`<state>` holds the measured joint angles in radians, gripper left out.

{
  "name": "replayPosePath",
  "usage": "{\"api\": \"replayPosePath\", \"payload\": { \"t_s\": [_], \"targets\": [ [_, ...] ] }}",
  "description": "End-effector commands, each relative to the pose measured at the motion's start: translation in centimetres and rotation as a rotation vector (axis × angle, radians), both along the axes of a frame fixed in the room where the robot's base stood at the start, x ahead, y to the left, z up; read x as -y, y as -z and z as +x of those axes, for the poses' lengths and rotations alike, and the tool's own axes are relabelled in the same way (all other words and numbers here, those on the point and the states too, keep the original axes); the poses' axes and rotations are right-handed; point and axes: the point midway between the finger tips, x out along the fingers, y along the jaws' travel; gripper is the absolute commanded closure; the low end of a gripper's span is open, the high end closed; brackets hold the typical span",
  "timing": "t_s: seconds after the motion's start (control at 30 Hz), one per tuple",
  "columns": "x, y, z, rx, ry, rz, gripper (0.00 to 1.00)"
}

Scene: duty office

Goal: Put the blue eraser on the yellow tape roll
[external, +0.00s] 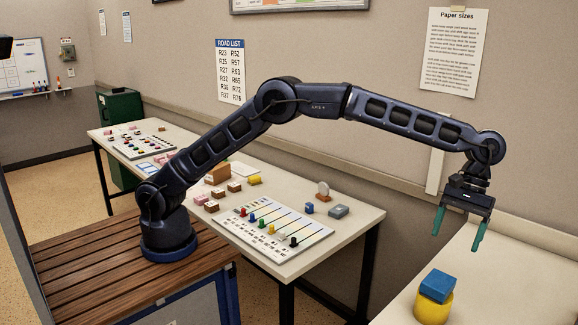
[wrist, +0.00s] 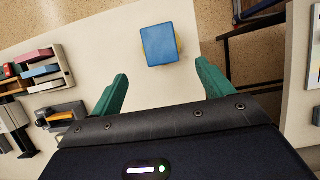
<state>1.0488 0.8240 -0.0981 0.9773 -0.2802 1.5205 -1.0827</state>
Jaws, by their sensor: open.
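The blue eraser (external: 437,285) is a small block. It lies on top of the yellow tape roll (external: 432,309) on the pale table at the lower right of the external view. In the wrist view the blue eraser (wrist: 158,44) shows from above, with a thin edge of the yellow tape roll (wrist: 180,43) beside it. My gripper (external: 457,243) is open and empty, above and apart from the eraser, with its green fingers pointing down. In the wrist view my gripper's fingertips (wrist: 162,72) stand wide apart. Most of the tape roll is hidden under the eraser there.
The pale table (external: 490,285) around the roll is largely clear. In the wrist view a desk organiser (wrist: 45,72) and an orange-and-grey item (wrist: 62,116) lie at the left. A long second table (external: 350,240) holds a board with coloured pieces and several small blocks.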

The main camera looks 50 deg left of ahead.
Motion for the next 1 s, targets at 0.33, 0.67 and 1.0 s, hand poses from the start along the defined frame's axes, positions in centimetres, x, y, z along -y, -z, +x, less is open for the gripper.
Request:
{"api": "replayPosePath", "payload": {
  "t_s": [0.33,0.67,1.0],
  "targets": [
    [-6.7,-5.1,5.4,0.058,-0.016,-0.052,0.20],
    [-20.6,-12.3,11.9,0.175,-0.031,-0.122,0.20],
    [-36.1,-17.4,14.3,0.307,-0.042,-0.162,0.20]
  ]
}}
